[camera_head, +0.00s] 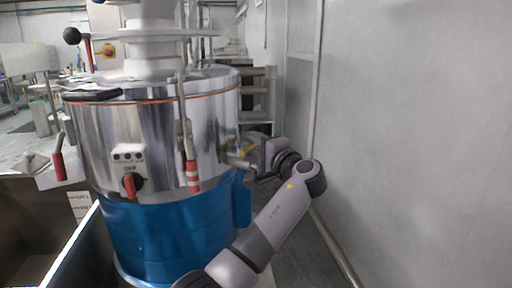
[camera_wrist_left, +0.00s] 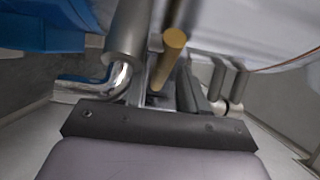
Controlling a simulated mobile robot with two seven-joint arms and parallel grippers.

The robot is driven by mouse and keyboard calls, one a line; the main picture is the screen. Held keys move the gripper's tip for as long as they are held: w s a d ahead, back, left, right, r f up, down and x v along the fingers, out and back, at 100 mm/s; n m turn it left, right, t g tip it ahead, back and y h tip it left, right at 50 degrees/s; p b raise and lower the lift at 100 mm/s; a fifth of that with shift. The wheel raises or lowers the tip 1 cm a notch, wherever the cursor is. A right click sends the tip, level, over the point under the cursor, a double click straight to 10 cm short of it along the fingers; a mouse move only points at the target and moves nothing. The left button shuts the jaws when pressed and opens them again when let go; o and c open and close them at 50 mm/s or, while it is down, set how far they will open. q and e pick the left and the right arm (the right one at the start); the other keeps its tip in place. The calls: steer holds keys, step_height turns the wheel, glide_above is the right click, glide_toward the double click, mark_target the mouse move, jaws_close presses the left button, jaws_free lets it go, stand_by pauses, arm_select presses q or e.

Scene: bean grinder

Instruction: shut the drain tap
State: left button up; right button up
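The drain tap is a short steel pipe (camera_head: 238,162) low on the right side of the shiny drum, with a yellow handle (camera_head: 249,150) above it. In the left wrist view, the bent steel pipe (camera_wrist_left: 112,78) lies left of the fingers, and the handle, a yellow-brown rod (camera_wrist_left: 168,58), stands up before them. My left gripper (camera_head: 262,163) is at the tap, partly hidden by its own wrist. In the wrist view the left gripper's fingers (camera_wrist_left: 165,92) lie around the rod's lower end. Whether they press on it cannot be told. My right gripper is out of view.
A grey wall (camera_head: 420,140) stands to the right, with a narrow strip of floor between. A metal bin (camera_head: 30,225) is at left.

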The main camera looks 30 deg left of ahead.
arm_select(q)
steer(key=b+v, duration=0.1)
steer(key=v, duration=0.6)
stand_by(0.4)
